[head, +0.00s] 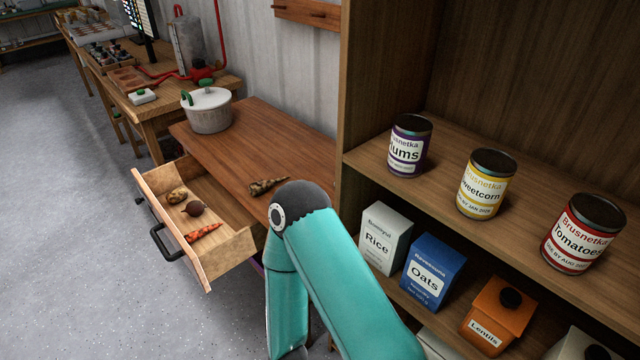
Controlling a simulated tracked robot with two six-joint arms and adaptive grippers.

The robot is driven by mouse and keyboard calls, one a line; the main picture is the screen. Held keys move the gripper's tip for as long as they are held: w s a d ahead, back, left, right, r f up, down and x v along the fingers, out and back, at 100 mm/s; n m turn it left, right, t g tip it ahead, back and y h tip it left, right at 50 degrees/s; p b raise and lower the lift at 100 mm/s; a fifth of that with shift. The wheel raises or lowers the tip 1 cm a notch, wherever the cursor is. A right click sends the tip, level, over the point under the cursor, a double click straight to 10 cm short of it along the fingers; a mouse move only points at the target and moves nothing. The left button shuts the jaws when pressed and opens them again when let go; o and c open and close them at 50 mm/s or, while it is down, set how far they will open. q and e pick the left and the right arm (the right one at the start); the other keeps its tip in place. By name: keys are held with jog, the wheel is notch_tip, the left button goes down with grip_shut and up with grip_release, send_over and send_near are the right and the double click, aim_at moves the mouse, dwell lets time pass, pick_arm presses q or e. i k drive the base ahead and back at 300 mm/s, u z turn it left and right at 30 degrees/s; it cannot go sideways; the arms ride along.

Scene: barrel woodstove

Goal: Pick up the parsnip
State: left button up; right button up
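The parsnip (266,187) looks like a pale brown, tapered root with dark bands. It lies on the wooden tabletop near the front edge, just above and left of my teal arm's dark joint. No gripper shows in the head view. The bent teal arm comes in from the bottom, and its far end drops out of sight at the lower edge. I cannot see whether anything is held.
An open drawer (222,252) holds a carrot (203,233), a dark round beet (194,208) and a potato-like vegetable (177,196). A lidded pot (208,111) stands farther back on the table. A shelf (440,190) with cans and boxes rises at right.

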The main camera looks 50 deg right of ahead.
aim_at(258, 187)
jog(key=z, duration=0.45)
jog(key=i, duration=1)
